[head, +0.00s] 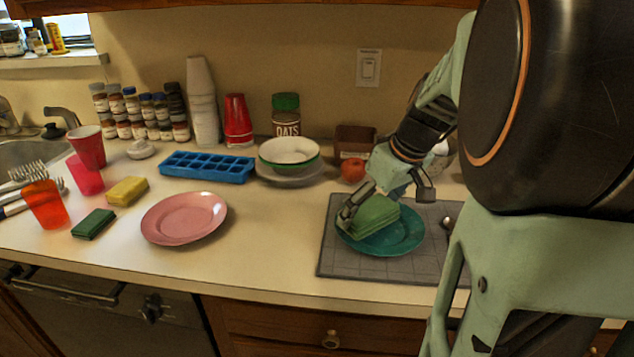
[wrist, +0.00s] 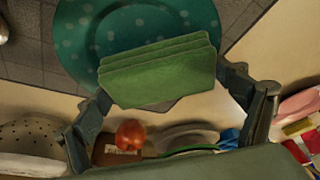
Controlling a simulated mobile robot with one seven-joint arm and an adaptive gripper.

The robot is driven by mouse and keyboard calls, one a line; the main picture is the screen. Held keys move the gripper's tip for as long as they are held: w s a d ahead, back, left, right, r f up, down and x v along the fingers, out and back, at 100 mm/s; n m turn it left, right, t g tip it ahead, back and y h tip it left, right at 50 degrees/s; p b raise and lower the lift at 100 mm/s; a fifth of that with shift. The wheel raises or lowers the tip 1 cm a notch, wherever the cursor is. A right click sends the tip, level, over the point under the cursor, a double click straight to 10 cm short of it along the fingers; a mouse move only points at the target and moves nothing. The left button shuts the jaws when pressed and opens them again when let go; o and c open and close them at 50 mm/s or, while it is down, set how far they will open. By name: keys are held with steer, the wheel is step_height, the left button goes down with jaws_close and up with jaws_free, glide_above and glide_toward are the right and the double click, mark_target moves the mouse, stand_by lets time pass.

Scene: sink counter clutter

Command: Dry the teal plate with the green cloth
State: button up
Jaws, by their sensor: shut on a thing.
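The teal plate (head: 404,236) lies flat on a grey mat at the right of the counter. It also shows at the top of the wrist view (wrist: 165,20), with pale dots on its surface. The folded green cloth (head: 375,217) is over the left part of the plate. In the wrist view the cloth (wrist: 158,72) sits between the fingers in several layers. My gripper (head: 367,203) is shut on the cloth, just above the plate. I cannot tell whether the cloth touches the plate. The cloth hides part of the plate.
The grey mat (head: 345,262) has a spoon (head: 448,225) at its right. A pink plate (head: 184,218) lies to the left, with clear counter between. Behind are stacked bowls (head: 289,153), a tomato (head: 353,169) and a blue ice tray (head: 207,167). Cups and sponges stand far left.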

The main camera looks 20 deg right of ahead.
mark_target(397, 212)
steer(key=shift+s+d+b, duration=0.2)
steer(key=shift+s+d, duration=0.1)
steer(key=shift+d, duration=0.6)
steer(key=shift+s+d+b, duration=0.2)
steer(key=shift+s+d, duration=0.1)
steer(key=shift+d, duration=0.6)
steer(key=shift+s+d+b, duration=0.2)
steer(key=shift+s+d, duration=0.1)
steer(key=shift+d, duration=0.6)
steer(key=shift+w+a+b, duration=0.2)
steer(key=shift+a, duration=1.6)
steer(key=shift+w+a+b, duration=0.15)
steer(key=shift+a, duration=1.65)
steer(key=shift+s+d+f+b, duration=0.1)
steer(key=shift+s+d+b, duration=0.05)
steer(key=shift+d, duration=1.05)
steer(key=shift+s+d+r+b, duration=0.1)
steer(key=shift+s+d+b, duration=0.1)
steer(key=shift+d, duration=1)
steer(key=shift+s+d+f+b, duration=0.1)
steer(key=shift+s+d, duration=0.05)
steer(key=shift+d, duration=1.05)
step_height(397, 212, up, 6)
steer(key=p, duration=0.4)
step_height(397, 212, up, 3)
steer(key=shift+r+p, duration=0.1)
steer(key=shift+p, duration=1.05)
